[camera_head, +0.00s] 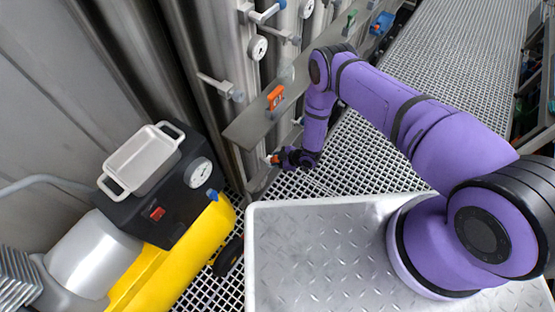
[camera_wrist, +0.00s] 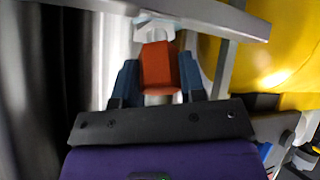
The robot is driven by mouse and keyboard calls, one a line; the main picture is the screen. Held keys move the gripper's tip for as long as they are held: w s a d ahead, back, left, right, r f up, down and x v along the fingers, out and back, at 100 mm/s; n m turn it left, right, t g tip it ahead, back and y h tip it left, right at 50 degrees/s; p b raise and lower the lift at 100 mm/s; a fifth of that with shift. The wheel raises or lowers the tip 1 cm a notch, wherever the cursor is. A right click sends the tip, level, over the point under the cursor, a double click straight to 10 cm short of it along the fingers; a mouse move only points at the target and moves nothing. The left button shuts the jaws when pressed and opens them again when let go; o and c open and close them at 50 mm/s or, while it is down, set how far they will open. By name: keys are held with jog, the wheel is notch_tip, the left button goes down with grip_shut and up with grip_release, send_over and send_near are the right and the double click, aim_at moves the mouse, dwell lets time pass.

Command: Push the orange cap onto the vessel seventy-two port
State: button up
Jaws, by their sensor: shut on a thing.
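My gripper (camera_wrist: 155,85) is shut on the orange cap (camera_wrist: 158,66), which sits between its two blue fingers in the wrist view. Just beyond the cap, a pale port fitting (camera_wrist: 155,30) projects from a silver vessel (camera_wrist: 118,45). The cap lies in line with this fitting and appears close to it or touching; I cannot tell whether it is seated. In the head view my gripper (camera_head: 279,159) is small, at the vessel row's lower end, with the cap (camera_head: 274,159) at its tip. No vessel number is readable.
A metal rail (camera_head: 255,118) with an orange-red item (camera_head: 275,97) runs above my gripper. A yellow pump body (camera_head: 185,255) with a black box (camera_head: 160,190) and white tray (camera_head: 145,160) stands left. Gauges and valve handles line the vessels. Grating floor (camera_head: 365,155) lies open to the right.

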jog(key=shift+w+a+f, duration=0.25)
jog(key=shift+a+f, duration=0.1)
jog(key=shift+f, duration=0.4)
jog(key=o, duration=1.1)
jog(key=v, duration=1)
jog(key=shift+d+r, duration=0.25)
jog(key=shift+r, duration=0.1)
jog(key=shift+s+d, duration=0.1)
